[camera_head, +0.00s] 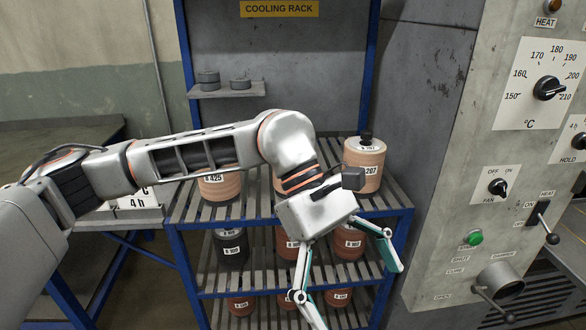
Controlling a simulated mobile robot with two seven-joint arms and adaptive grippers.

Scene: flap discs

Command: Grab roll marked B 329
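Several rolls with white labels stand on the slatted blue-framed rack (400,196). On the top shelf, a tan roll (219,187) at left reads about 425, and another tan roll (365,158) at right reads about 207. The middle shelf holds a dark roll (231,256) and reddish rolls, one at right (348,250). Smaller reddish rolls, one at left (240,309), stand on the bottom shelf. I cannot make out B 329 on any label. My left gripper (352,292) is open and empty, in front of the lower shelves, its fingers spread. My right gripper is out of view.
A grey oven panel (450,150) with dials, switches and levers stands close at the right. A small shelf (228,91) with two grey weights is under the COOLING RACK sign (279,9). A table (60,140) is at left. My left arm hides part of the top shelf.

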